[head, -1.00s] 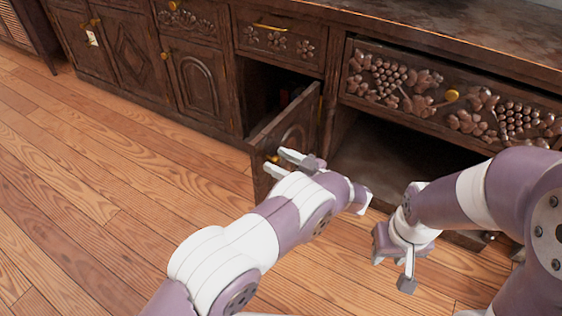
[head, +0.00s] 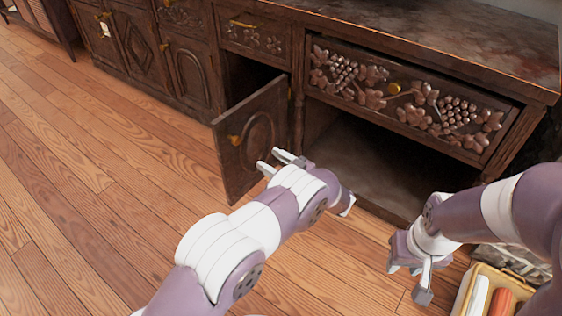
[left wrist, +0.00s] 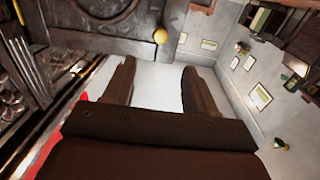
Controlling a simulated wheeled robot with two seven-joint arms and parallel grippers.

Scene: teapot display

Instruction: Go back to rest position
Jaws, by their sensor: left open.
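My left gripper (head: 281,162) is open and empty, in front of the dark wooden cabinet, beside the lower part of an open cabinet door (head: 262,125). I cannot tell whether it touches the door. In the left wrist view its two fingers (left wrist: 158,92) stand apart with nothing between them. My right gripper (head: 408,272) hangs low over the floor at the lower right, below the open compartment. Its jaw gap is not clear, and I see nothing held in it.
The cabinet (head: 435,33) spans the back, with a carved drawer (head: 440,115) over an open, empty-looking compartment (head: 375,160). The wooden floor (head: 80,200) at left is clear.

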